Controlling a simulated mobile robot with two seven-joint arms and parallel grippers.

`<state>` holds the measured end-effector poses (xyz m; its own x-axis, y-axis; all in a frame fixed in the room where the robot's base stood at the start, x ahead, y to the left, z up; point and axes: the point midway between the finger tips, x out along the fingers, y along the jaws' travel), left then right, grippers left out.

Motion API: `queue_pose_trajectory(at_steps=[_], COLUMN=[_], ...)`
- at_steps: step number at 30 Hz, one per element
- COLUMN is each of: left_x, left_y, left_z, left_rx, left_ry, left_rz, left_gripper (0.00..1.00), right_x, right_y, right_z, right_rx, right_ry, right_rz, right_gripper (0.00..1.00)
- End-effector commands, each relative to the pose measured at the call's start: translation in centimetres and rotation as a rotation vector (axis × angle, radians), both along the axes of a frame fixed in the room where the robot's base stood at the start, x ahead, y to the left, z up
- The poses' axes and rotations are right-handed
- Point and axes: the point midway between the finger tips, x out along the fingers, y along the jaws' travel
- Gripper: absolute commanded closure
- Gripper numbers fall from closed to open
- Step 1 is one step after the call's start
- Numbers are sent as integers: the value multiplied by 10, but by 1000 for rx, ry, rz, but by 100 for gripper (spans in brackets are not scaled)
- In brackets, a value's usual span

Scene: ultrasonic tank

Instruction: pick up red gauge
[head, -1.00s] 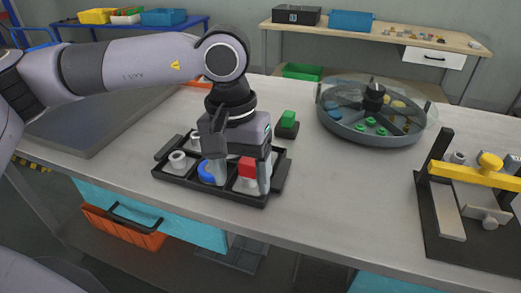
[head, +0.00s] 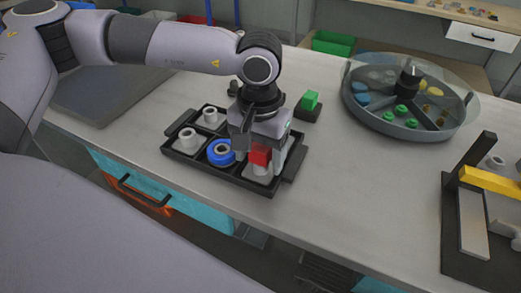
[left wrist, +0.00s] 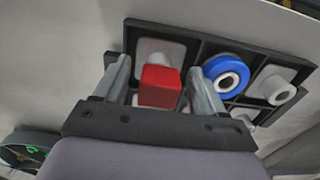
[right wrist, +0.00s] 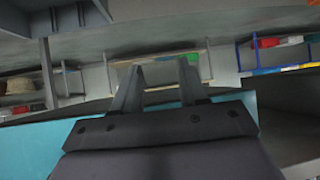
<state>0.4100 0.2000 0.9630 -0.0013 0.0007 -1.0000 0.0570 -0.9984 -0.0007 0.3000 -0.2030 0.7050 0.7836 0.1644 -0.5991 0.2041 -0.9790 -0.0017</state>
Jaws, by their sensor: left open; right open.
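The red gauge (head: 260,154) is a red block on a pale base in the front right compartment of the black tray (head: 212,180). My left gripper (head: 262,160) is over that compartment, pointing down. In the left wrist view the red gauge (left wrist: 160,86) is between the two spread fingers (left wrist: 158,92), with a gap on each side. The left gripper is open and holds nothing. My right gripper (right wrist: 155,85) is open and empty in the right wrist view, away from the tray; it does not show in the head view.
A blue ring (head: 221,152) sits in the compartment beside the gauge, with pale cylindrical pieces (head: 187,138) in others. A green block on a dark base (head: 310,101) stands behind. A round covered carousel (head: 408,100) and a yellow-barred fixture (head: 490,180) are to the right.

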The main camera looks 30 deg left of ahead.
Motion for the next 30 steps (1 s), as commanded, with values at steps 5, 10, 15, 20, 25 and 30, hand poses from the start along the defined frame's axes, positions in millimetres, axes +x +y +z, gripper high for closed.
queue_pose_trajectory(at_steps=[5, 10, 15, 20, 25, 30], left_x=[0, 0, 0, 0, 1, 1], left_y=[0, 0, 0, 0, 0, -1], left_z=[-3, -3, -2, -2, 3, 23], left_rx=[-1, -1, -1, -1, -1, -3], left_ry=[-2, -1, -2, -2, -2, -5], left_rz=[0, 0, 0, 0, 1, 1], left_gripper=[30, 59, 86, 87, 87, 87], right_x=[1, 2, 2, 2, 2, 2], right_y=[0, 0, 0, 0, 0, 0], right_z=[1, 1, 1, 1, 1, 0], right_rx=[0, 1, 1, 1, 1, 1], right_ry=[-2, -4, -5, -5, -5, -5], right_rz=[0, 0, 0, 0, 0, 0], right_gripper=[57, 57, 57, 57, 57, 57])
